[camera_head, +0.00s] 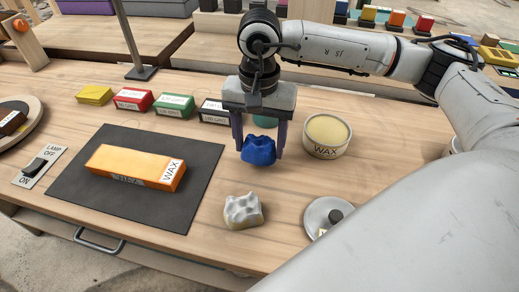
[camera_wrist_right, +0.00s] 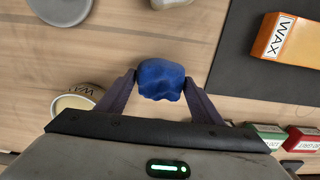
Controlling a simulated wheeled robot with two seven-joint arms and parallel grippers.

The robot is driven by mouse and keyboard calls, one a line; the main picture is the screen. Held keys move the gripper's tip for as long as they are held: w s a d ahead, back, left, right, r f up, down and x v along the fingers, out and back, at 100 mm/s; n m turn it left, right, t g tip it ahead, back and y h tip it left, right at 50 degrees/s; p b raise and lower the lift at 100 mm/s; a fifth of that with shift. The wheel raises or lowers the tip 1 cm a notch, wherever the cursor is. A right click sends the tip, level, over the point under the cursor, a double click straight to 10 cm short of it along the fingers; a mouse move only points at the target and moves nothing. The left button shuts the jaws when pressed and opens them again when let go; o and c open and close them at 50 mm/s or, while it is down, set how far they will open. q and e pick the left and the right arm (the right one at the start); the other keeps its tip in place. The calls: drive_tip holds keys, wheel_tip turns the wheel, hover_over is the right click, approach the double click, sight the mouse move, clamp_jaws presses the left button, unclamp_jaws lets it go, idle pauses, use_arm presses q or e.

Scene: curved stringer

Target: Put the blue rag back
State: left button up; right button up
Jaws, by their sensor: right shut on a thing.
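The blue rag (camera_head: 258,151) is a crumpled lump between the fingertips of my right gripper (camera_head: 259,148). In the right wrist view the rag (camera_wrist_right: 161,80) is pinched between both fingers of the gripper (camera_wrist_right: 160,84). The gripper points down over the wooden bench, left of the open wax tin (camera_head: 327,136). I cannot tell surely whether the rag touches the bench. A grey-white crumpled rag (camera_head: 243,211) lies nearer the front. My left gripper is not in view.
An orange wax box (camera_head: 136,166) lies on a dark mat (camera_head: 75,189). Yellow, red, green and black small boxes (camera_head: 173,107) line the back. A teal item (camera_head: 265,121) is partly hidden behind my gripper. A round grey lid (camera_head: 318,211) lies front right.

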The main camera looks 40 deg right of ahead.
sight(259, 152)
drive_tip(key=shift+f, duration=1.55)
drive_tip(key=o, duration=1)
wheel_tip(259, 152, up, 12)
drive_tip(key=shift+r, duration=0.25)
